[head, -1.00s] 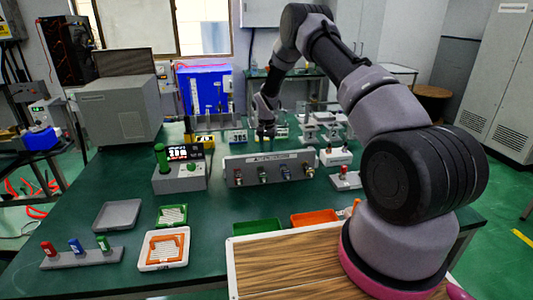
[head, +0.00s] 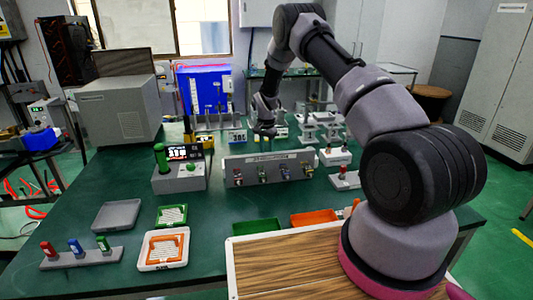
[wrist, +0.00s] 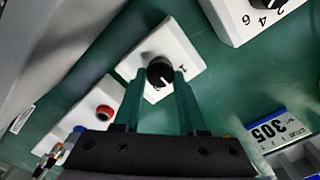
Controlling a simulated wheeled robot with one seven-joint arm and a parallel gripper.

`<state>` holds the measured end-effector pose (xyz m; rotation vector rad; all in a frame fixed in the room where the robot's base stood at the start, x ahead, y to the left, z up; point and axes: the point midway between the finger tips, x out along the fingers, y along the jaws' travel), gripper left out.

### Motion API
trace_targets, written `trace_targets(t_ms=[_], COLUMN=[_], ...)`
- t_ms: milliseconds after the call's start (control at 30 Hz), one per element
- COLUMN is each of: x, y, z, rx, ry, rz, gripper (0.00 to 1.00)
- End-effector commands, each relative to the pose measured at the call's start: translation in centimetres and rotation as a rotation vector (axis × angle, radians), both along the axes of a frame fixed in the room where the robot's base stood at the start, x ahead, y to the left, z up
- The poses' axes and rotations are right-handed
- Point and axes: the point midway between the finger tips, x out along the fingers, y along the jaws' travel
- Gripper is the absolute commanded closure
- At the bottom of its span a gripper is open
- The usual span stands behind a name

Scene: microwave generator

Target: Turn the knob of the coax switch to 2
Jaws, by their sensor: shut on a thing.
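The coax switch (wrist: 146,50) is a small white box with a round black knob (wrist: 160,72) in the wrist view. A printed 1 shows at the right of the knob, and no 2 can be made out. A pale mark shows on the knob's lower edge. My gripper (wrist: 160,78) has its two green fingers on either side of the knob, shut on it. In the head view my gripper (head: 267,131) points down behind the grey panel, and the knob is too small and hidden to make out there.
A white box with printed numbers (wrist: 250,12) stands at the upper right in the wrist view. A box labelled 305 (wrist: 283,128) is at lower right, and a red button (wrist: 104,112) at left. A grey panel with several knobs (head: 232,172) stands in front of my gripper.

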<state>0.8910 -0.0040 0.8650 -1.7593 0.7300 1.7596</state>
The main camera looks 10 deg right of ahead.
Motion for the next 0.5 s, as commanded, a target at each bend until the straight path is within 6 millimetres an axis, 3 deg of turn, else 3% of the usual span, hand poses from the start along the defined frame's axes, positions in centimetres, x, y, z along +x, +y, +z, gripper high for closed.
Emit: trace_targets(t_ms=[33, 100, 500], x=[0.04, 0.04, 0.08], y=[0.04, 0.04, 0.04], z=[0.06, 0.05, 0.79], rx=[0.0, 0.001, 0.001], ry=[-0.001, -0.001, -0.002], rz=[0.001, 0.001, 0.002], gripper=[0.48, 0.29, 0.29])
